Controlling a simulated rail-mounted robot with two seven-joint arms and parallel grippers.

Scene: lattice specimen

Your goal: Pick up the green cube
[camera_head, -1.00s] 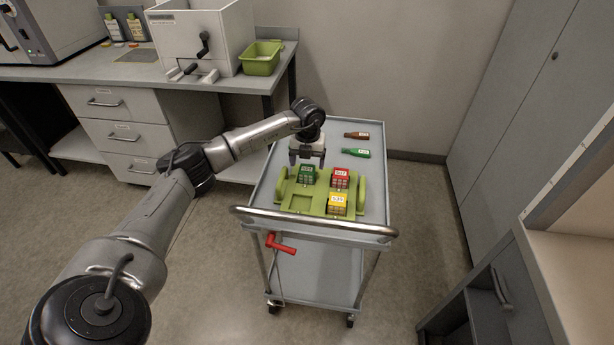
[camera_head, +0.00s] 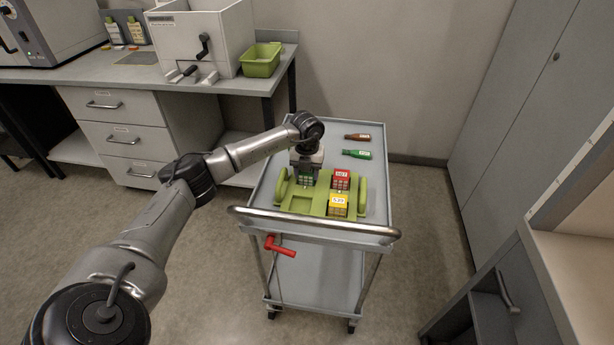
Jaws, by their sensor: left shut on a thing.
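The green cube (camera_head: 306,180) sits in the far left place of a light green holder (camera_head: 282,190) on the grey cart. Its upper part is hidden by my left gripper (camera_head: 306,173), which is over it from above and shut on it. The cube appears still at the holder; I cannot tell whether it is clear of its place. My right gripper is not in view.
A red cube (camera_head: 341,179) and a yellow cube (camera_head: 338,205) sit close by in the holder. A brown bottle (camera_head: 358,137) and a green bottle (camera_head: 357,154) lie on the cart (camera_head: 376,214) behind. The cart's handle (camera_head: 314,226) runs along the near edge.

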